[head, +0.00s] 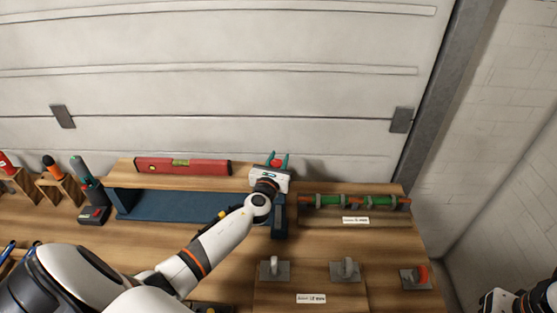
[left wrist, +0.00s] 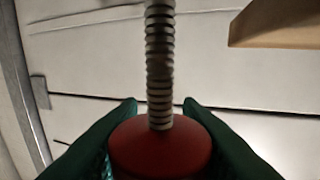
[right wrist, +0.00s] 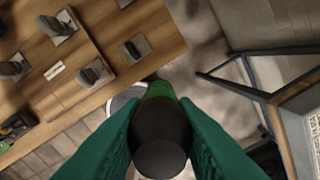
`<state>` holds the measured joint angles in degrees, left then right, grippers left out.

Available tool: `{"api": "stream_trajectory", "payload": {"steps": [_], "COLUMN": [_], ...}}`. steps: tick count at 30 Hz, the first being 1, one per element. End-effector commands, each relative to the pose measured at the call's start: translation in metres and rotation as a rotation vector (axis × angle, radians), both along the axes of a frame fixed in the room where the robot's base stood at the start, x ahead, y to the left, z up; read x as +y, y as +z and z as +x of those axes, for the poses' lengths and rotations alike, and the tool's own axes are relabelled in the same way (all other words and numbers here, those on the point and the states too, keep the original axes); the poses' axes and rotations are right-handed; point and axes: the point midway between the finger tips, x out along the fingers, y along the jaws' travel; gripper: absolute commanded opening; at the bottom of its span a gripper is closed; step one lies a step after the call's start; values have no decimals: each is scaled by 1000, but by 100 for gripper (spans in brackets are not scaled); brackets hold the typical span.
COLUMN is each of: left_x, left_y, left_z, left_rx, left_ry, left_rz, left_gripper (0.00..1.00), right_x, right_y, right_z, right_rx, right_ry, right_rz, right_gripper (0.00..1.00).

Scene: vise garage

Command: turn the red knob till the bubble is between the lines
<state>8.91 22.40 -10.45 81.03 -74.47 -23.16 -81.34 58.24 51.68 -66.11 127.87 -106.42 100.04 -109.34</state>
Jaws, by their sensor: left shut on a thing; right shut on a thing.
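The red knob (left wrist: 160,148) sits on a ridged, threaded rod (left wrist: 160,60) in the left wrist view. My left gripper (head: 277,160) has its green fingers on both sides of the knob and is shut on it. A red spirit level (head: 207,168) lies on a wooden plank (head: 120,170) to the left of this gripper. Its yellowish vial (head: 180,162) shows, but the bubble and lines are too small to make out. My right gripper (right wrist: 160,130) is shut on a black and green cylinder (right wrist: 162,145), away from the bench at lower right.
A blue channel (head: 165,206) lies below the plank. Grey clamps (head: 274,268) and a red-tipped one (head: 416,278) stand at the front. Tools in wooden holders (head: 60,188) stand at left.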

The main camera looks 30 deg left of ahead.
Motion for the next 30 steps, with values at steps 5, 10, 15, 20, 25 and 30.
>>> {"api": "stream_trajectory", "payload": {"steps": [5, 10, 15, 20, 25, 30], "left_x": [0, 0, -1, -7, -18, -27], "left_y": [0, 0, 0, -1, -2, -2], "left_z": [0, 0, -3, -23, -59, -90], "left_rx": [0, 0, 1, 1, 3, 2], "left_ry": [-1, -1, -1, -3, -3, -3], "left_rz": [0, 0, 0, 0, 0, -2], "left_gripper": [53, 54, 54, 54, 54, 54], "right_x": [0, 0, 0, 0, 0, 0], "right_y": [0, 0, 0, 1, -1, -6], "right_z": [0, 0, 0, 0, 0, 0], "right_rx": [0, 0, 0, 0, 0, 0], "right_ry": [0, 0, 0, 0, 0, 0], "right_rz": [0, 0, 0, 0, 0, 0], "right_gripper": [2, 2, 2, 2, 2, 2]}}
